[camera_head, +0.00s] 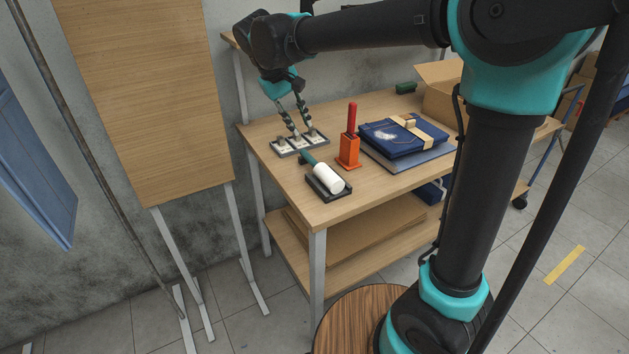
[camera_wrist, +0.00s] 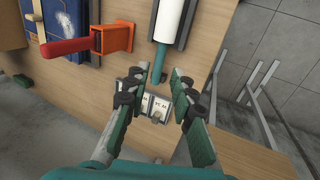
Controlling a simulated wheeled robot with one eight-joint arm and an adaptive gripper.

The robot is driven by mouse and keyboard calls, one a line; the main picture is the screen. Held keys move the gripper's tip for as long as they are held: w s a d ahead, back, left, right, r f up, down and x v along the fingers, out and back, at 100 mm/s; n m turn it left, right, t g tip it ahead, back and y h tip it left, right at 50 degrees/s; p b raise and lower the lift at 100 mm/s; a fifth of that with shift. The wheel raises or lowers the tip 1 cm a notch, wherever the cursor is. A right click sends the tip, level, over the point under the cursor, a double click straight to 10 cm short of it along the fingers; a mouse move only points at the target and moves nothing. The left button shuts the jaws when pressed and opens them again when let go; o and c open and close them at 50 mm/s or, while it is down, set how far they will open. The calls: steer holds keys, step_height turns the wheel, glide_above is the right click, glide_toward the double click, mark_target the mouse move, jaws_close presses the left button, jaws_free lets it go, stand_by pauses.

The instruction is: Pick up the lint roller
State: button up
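The lint roller has a white cylinder (camera_head: 329,178) and a teal handle (camera_head: 307,159). It lies in a dark cradle (camera_head: 325,194) near the front left corner of the table. In the wrist view its white cylinder (camera_wrist: 173,20) is at the top and its handle (camera_wrist: 158,66) points down toward my fingers. My gripper (camera_head: 303,133) is open and empty, fingers pointing down over the compartment tray, just behind the handle end. In the wrist view my gripper (camera_wrist: 155,82) has the handle's end between its fingertips in the picture; the height gap cannot be told.
The grey compartment tray (camera_head: 286,153) with small items lies behind the roller. An orange holder (camera_head: 348,152) with an upright red handle (camera_head: 351,118) stands to its right. Farther right are dark blue books (camera_head: 376,136) and a cardboard box (camera_head: 439,100). Bare tabletop lies left of the cradle.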

steer(key=a, duration=0.1)
glide_toward(316, 164)
steer(key=x, duration=0.9)
steer(key=shift+s+d+f, duration=0.1)
jaws_close()
